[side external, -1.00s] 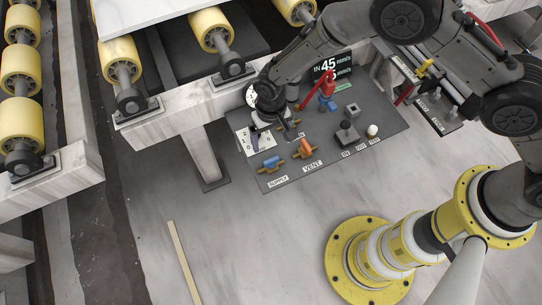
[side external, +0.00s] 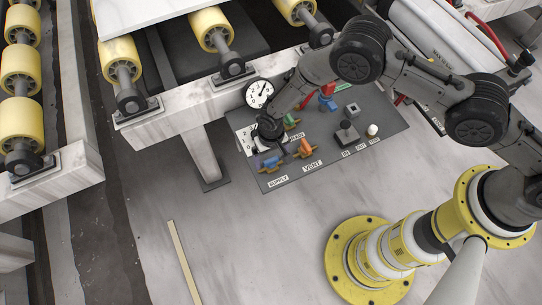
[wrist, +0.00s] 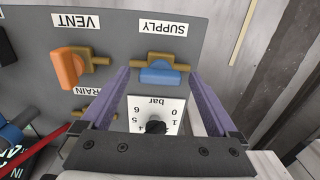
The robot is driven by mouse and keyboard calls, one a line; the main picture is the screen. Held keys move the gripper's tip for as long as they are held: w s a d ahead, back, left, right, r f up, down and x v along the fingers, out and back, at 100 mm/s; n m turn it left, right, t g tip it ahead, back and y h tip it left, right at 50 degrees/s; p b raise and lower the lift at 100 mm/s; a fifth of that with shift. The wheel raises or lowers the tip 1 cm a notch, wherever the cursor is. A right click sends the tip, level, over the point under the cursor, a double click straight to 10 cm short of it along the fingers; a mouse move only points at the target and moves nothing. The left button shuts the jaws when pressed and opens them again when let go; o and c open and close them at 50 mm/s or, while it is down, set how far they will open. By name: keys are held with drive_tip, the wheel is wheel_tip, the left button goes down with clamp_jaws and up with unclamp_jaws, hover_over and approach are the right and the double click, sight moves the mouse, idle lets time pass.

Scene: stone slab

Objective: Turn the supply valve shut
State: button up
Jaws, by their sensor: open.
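The supply valve (wrist: 160,72) has a blue handle on a brass body, above the SUPPLY label in the side view (side external: 271,163). In the wrist view the blue handle looks roughly in line with the brass pipe. My gripper (wrist: 159,78) is open, with one purple finger on each side of the blue handle in the wrist view. The fingers look apart from the handle, though how far above it they are is hard to tell. In the side view my gripper (side external: 262,154) partly covers the valve's left end.
The vent valve (wrist: 72,68) with its orange handle sits beside the supply valve. A green-handled valve (side external: 291,120) and a round gauge (side external: 259,93) are behind. A black knob (wrist: 156,127) is on a white bar scale.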

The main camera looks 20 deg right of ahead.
drive_tip(key=c, duration=1.4)
drive_tip(key=shift+n, duration=0.3)
drive_tip(key=n, duration=1.3)
drive_tip(key=shift+n, duration=2.1)
